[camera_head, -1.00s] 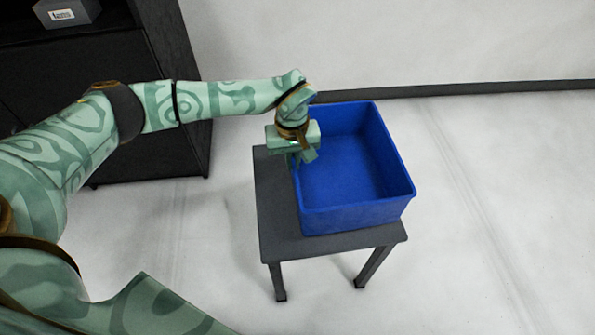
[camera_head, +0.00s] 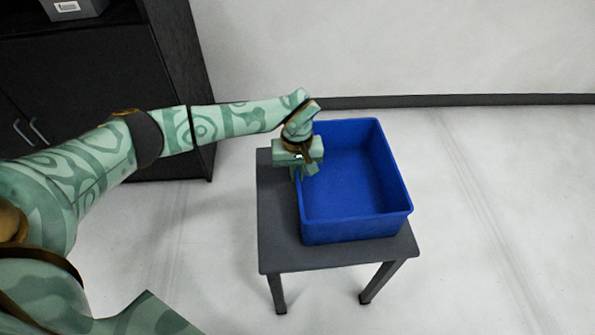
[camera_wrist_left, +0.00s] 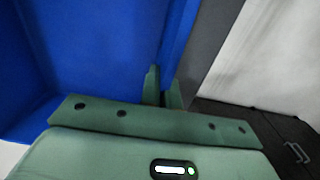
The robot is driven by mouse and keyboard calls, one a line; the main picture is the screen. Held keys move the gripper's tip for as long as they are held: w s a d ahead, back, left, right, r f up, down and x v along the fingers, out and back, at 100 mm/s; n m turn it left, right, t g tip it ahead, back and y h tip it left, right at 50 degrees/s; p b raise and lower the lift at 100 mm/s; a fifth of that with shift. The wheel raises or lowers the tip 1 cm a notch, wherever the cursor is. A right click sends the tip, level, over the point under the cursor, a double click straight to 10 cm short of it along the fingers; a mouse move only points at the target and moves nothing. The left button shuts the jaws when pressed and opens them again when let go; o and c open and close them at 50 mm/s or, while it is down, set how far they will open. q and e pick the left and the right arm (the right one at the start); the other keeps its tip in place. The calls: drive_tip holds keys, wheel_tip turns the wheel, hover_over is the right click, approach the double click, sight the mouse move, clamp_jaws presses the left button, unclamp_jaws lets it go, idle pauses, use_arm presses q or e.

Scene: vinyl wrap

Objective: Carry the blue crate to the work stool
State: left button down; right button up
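The blue crate (camera_head: 355,228) is an open, empty box, upright on the dark grey work stool (camera_head: 277,240). It stands toward the stool's right side, and bare top shows on the left and in front. My left gripper (camera_head: 300,172) is at the crate's left wall. In the left wrist view, its two fingers (camera_wrist_left: 163,92) are close together with the blue wall (camera_wrist_left: 172,55) between them, one inside and one outside the crate. The grip looks shut on that wall. Whether the crate's whole base touches the stool is hidden. My right gripper is not in view.
A black cabinet (camera_head: 100,75) with metal handles stands at the back left, with a grey box (camera_head: 72,8) on its shelf. A pale wall (camera_head: 400,45) with a dark skirting is behind. The light floor right of the stool is clear.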

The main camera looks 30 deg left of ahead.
use_arm(q)
drive_tip(key=c, duration=1.6)
unclamp_jaws()
drive_tip(key=shift+c, duration=0.2)
